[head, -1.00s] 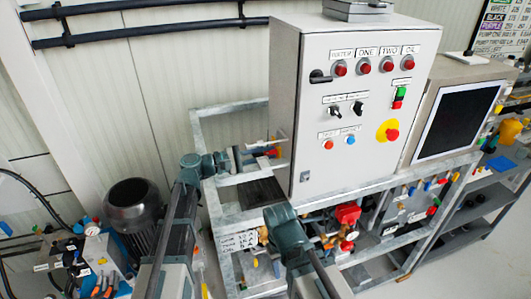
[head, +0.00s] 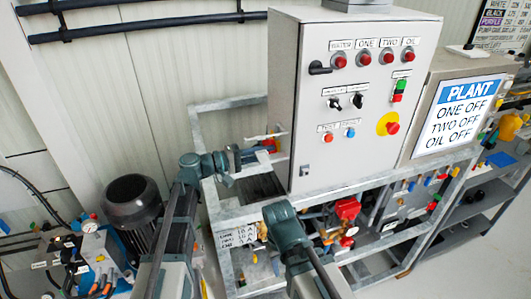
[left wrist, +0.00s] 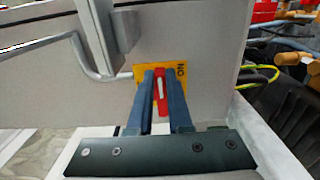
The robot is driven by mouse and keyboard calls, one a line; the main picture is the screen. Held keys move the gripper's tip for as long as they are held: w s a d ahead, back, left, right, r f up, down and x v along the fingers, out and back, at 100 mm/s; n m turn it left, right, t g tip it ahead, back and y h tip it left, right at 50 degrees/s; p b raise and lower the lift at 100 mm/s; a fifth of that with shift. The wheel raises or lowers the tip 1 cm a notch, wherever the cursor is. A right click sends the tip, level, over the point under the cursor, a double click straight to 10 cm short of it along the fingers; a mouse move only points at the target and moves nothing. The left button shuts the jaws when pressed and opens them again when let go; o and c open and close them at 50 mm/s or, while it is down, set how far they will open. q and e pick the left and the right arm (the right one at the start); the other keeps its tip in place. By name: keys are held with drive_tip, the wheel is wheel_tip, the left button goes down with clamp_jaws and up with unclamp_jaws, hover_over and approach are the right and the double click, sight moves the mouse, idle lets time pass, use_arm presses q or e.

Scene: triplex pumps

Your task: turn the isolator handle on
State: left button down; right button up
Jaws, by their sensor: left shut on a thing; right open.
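The isolator handle (left wrist: 161,90) is red with a white line and sits on a yellow plate (left wrist: 180,72) on the side of the grey control cabinet (head: 340,180). In the left wrist view it stands nearly upright, and the plate's "ON" lettering shows sideways at its right. My left gripper (left wrist: 161,82) is shut on the handle, one blue finger on each side. In the head view my left gripper (head: 262,148) is at the cabinet's left side, where a bit of red shows. My right gripper (head: 282,222) is lower, in front of the frame, clear of the handle; its fingers are hard to see.
The cabinet front has several red lamps, selector switches and a red emergency button (head: 392,127) on yellow. A screen (head: 460,112) at its right reads PLANT, ONE OFF, TWO OFF, OIL OFF. A bent metal rod (left wrist: 85,65) is close to my left gripper's fingers.

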use_arm(q)
drive_tip(key=shift+f, duration=0.1)
idle(0.4)
drive_tip(key=c, duration=0.8)
unclamp_jaws()
drive_tip(key=shift+c, duration=0.2)
drive_tip(key=v, duration=1.4)
